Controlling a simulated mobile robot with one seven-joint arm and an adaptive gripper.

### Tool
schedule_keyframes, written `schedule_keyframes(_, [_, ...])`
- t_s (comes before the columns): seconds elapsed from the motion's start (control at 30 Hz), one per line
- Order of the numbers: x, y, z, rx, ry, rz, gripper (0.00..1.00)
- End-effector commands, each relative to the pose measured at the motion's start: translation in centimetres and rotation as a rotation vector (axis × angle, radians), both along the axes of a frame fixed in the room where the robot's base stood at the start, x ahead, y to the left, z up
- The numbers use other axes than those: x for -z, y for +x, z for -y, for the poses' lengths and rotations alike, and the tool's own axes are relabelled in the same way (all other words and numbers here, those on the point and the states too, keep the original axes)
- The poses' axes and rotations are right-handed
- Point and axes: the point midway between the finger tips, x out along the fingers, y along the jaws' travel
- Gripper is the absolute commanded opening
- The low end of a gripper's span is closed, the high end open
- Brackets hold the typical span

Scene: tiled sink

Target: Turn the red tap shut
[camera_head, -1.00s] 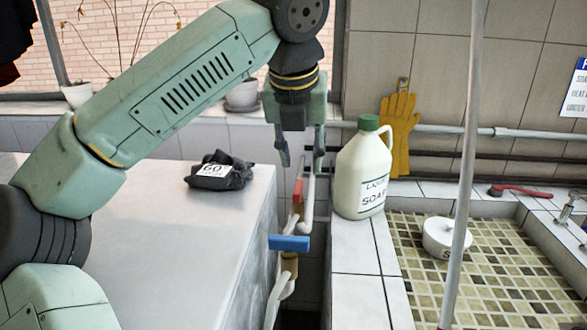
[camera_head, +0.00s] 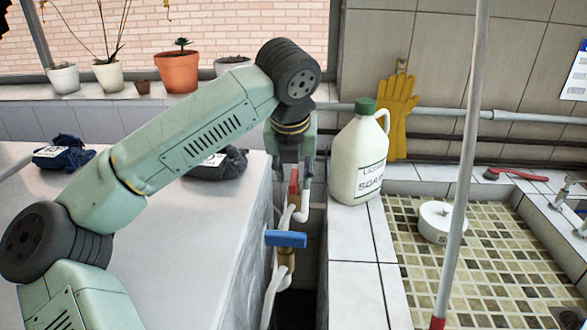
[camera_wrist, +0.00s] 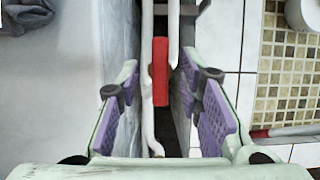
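The red tap handle (camera_head: 293,183) sits on a brass valve on white pipework in the narrow gap between the grey counter and the tiled sink ledge. In the wrist view the red handle (camera_wrist: 160,70) is a bar running up and down the picture, in line with the pipes. My gripper (camera_head: 294,170) is above it, pointing down. In the wrist view my gripper's (camera_wrist: 168,85) purple-padded fingers are wide apart, one on each side of the handle, with space between. The handle's lower part is partly hidden in the head view.
A blue tap handle (camera_head: 286,239) lies crosswise on the pipe nearer the camera. A soap jug (camera_head: 357,165) stands on the ledge close right of my gripper. A dark bag (camera_head: 226,165) lies on the counter (camera_head: 190,260). A grey pole (camera_head: 463,170) stands at right.

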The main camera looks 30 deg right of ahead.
Motion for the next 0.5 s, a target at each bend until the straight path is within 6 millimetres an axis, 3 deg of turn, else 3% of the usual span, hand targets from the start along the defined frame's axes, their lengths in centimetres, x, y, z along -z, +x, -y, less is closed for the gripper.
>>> schedule_keyframes(0.33, [0.48,0.10,0.10,0.001,0.001,-0.001,0.33])
schedule_keyframes(0.5, [0.46,0.11,0.10,0.000,0.001,-0.001,0.22])
